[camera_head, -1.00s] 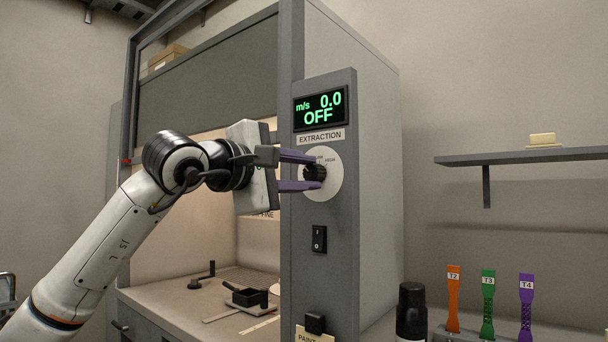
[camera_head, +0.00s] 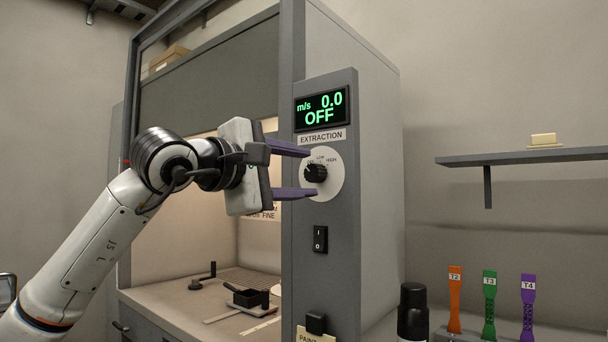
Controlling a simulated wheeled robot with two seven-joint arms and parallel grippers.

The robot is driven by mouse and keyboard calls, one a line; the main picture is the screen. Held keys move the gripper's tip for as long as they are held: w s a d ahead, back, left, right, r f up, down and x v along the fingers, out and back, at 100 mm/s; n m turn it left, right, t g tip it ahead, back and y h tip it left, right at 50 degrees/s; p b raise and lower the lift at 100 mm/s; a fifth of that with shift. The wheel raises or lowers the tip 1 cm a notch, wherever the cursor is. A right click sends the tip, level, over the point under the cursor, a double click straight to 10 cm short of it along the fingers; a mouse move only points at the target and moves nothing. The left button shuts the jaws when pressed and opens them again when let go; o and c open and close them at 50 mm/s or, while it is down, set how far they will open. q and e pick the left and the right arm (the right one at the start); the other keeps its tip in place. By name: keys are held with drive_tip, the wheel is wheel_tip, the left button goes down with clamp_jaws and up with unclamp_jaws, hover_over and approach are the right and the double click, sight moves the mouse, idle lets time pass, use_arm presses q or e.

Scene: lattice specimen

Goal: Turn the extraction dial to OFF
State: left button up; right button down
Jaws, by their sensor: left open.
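The extraction dial is a black knob (camera_head: 316,173) on a round white plate (camera_head: 333,187) marked with settings such as LOW and HIGH. It sits on the grey front post of the fume cupboard. The display (camera_head: 321,108) above it reads "m/s 0.0 OFF" in green. My right gripper is not in view.
A black rocker switch (camera_head: 320,239) is below the dial. Orange, green and purple tagged specimens (camera_head: 489,302) and a black bottle (camera_head: 412,312) stand at the lower right. A shelf (camera_head: 520,157) is on the right wall.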

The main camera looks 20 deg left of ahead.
use_arm(q)
drive_tip(key=v, duration=0.9)
drive_tip(key=shift+b, duration=0.45)
drive_tip(key=shift+w+r, duration=0.1)
idle(1.3)
